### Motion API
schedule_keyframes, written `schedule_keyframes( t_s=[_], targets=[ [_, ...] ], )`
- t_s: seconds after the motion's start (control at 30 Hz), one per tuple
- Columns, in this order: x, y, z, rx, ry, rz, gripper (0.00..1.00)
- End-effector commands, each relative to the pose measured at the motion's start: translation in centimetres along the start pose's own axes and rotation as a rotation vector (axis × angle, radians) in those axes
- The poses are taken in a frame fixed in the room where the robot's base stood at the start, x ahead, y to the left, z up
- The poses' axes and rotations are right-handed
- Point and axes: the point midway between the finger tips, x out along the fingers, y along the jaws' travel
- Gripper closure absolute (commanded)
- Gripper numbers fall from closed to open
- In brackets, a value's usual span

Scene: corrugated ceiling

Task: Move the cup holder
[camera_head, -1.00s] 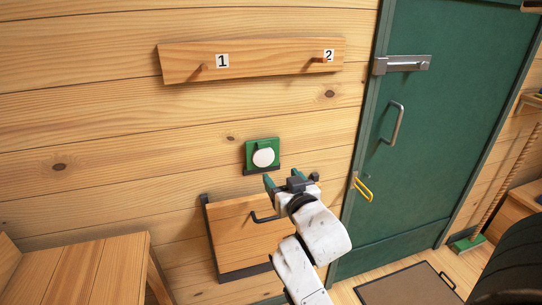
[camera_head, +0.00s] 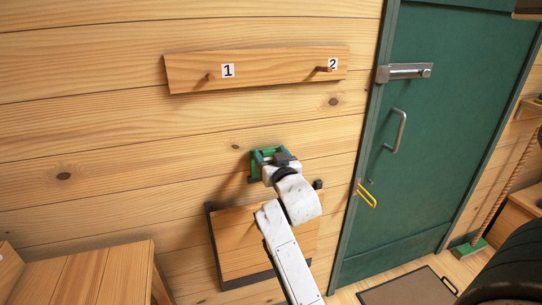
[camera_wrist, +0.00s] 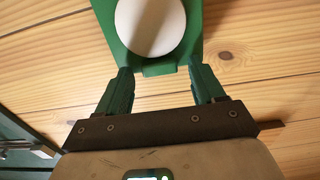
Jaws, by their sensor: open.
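The cup holder appears to be the green wall piece (camera_head: 256,163), mostly hidden behind my gripper (camera_head: 274,158) in the head view. In the wrist view this green piece (camera_wrist: 193,50) carries a white round part (camera_wrist: 151,25), perhaps a cup, at the top middle. My gripper (camera_wrist: 160,70) is open, its two green fingers spread on either side of the green piece's lower end. Nothing is seen held. I cannot tell whether the fingers touch it.
A wooden board (camera_head: 285,70) with two pegs marked 1 and 2 is on the wall above. A wooden panel with a dark frame (camera_head: 235,240) is below. A green door (camera_head: 440,120) stands right, with a yellow looped item (camera_head: 367,196) by its edge. A bench (camera_head: 100,275) is lower left.

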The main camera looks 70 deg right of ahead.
Motion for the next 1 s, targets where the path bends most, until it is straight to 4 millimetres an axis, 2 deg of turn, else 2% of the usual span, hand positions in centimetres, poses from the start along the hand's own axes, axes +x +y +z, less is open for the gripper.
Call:
schedule_keyframes(
  t_s=[0.27,0.9,1.0],
  targets=[
    [0.06,-0.02,0.04,0.000,0.000,-0.001,0.34],
    [0.04,-0.04,0.03,0.000,0.000,-0.001,0.95],
    [0.03,-0.04,0.03,0.000,-0.001,-0.001,1.00]
  ],
)
